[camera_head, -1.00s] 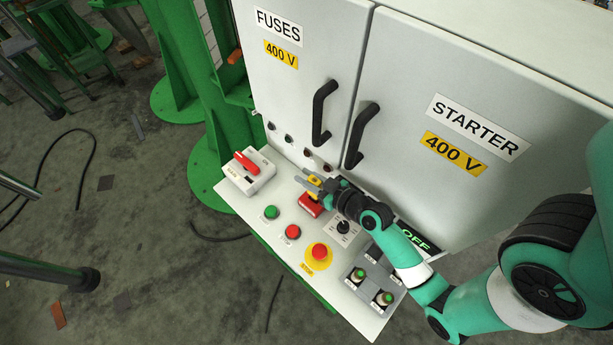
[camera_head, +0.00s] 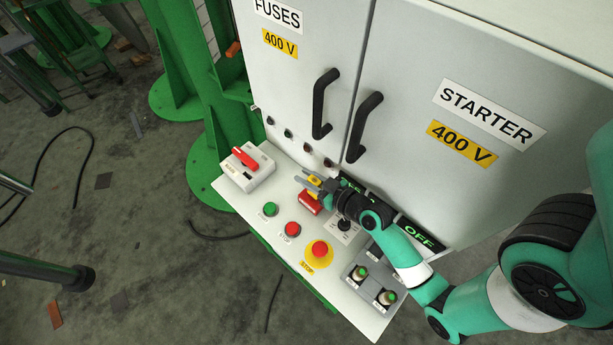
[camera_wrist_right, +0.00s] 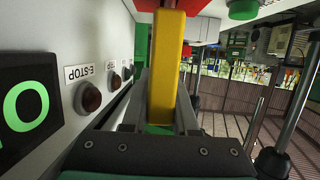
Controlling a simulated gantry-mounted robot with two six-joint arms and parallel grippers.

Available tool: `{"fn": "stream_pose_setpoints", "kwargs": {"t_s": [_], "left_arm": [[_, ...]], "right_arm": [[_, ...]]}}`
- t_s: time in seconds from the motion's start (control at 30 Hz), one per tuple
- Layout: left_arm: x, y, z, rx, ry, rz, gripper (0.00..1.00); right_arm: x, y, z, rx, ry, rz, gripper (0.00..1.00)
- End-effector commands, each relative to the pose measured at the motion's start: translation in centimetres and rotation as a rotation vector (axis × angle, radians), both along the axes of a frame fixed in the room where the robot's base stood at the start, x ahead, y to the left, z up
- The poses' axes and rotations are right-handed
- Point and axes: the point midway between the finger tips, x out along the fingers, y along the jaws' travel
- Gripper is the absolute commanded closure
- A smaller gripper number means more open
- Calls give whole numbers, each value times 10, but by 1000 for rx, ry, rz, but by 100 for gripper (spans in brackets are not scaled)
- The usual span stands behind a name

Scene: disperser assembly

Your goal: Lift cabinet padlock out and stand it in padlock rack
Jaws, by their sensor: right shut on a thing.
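My right gripper (camera_head: 307,183) reaches in from the right over the control panel, close to the cabinet front. It is shut on a yellow piece (camera_head: 315,182), which shows in the right wrist view as a yellow bar (camera_wrist_right: 166,65) between the two fingers. A red block (camera_head: 309,203) sits right beside the yellow piece and seems joined to it; I take the two as the padlock. I cannot tell whether it is clear of the panel. A grey holder (camera_head: 355,278) with two green-topped pieces stands at the panel's right front; I cannot tell whether it is the padlock rack. My left gripper is out of view.
The white panel (camera_head: 265,228) carries a red-handled switch (camera_head: 246,158), a green button (camera_head: 270,209), a red button (camera_head: 292,229) and a yellow-ringed stop button (camera_head: 320,249). Behind stand the grey cabinet doors (camera_head: 440,60) with black handles (camera_head: 324,103). Green pillars stand left.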

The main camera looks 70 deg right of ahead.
Motion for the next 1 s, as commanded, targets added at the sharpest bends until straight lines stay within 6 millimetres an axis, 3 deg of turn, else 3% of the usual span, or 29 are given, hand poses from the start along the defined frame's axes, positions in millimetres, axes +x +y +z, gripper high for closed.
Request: {"fn": "stream_pose_setpoints", "kwargs": {"t_s": [0.47,0.5,0.7,1.0], "left_arm": [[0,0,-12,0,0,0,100],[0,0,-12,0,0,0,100],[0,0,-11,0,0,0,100],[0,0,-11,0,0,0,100]], "right_arm": [[0,0,-13,0,-1,0,100],[0,0,-13,0,-1,0,71],[0,0,-12,0,0,0,38],[-2,1,-12,0,1,0,38]]}}
